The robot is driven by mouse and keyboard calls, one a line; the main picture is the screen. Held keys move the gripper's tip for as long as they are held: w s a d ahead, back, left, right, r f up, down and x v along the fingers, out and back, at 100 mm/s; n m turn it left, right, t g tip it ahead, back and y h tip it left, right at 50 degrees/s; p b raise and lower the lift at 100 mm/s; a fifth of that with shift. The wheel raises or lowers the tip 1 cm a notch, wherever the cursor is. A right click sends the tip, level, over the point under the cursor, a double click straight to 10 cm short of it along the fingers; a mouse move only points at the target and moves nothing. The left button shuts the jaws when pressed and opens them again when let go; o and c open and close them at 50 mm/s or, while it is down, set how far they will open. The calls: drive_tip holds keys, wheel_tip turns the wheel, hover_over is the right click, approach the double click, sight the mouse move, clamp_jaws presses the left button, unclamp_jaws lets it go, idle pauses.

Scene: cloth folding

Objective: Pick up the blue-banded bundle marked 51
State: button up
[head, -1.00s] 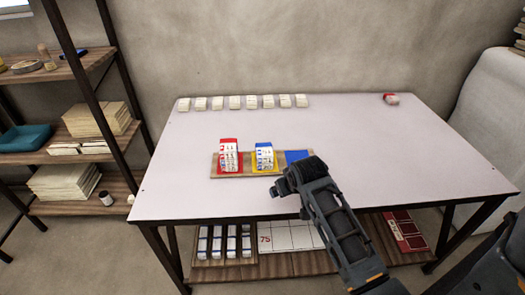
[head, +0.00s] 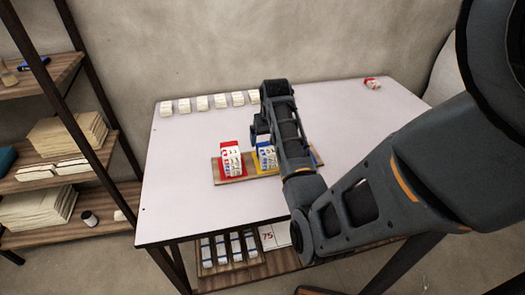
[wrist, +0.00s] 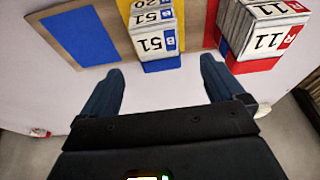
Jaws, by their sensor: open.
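The blue-banded bundle marked 51 (wrist: 155,42) stands on the yellow patch of a wooden board, its number and a blue B tab upside down in the wrist view. More numbered faces, one reading 20, show behind it. It is partly hidden by my arm in the head view (head: 265,155). My gripper (wrist: 161,66) is open and empty, its two dark fingers spread on either side of the line to this bundle, short of it. In the head view my gripper (head: 258,130) hangs above and behind the bundle.
A red-banded bundle marked 11 (wrist: 262,35) stands beside it on a red patch, close to one finger. The board (wrist: 110,28) has an empty blue patch (wrist: 80,36). White bundles (head: 202,103) line the table's back; a red-and-white item (head: 372,83) lies back right.

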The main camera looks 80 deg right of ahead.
sight(267, 149)
drive_tip(key=shift+p+x, duration=0.4)
drive_tip(key=shift+x, duration=2.6)
drive_tip(key=shift+s+a+f, duration=0.1)
drive_tip(key=shift+s+f, duration=0.05)
drive_tip(key=shift+f, duration=0.15)
drive_tip(key=shift+c, duration=0.2)
drive_tip(key=c, duration=1)
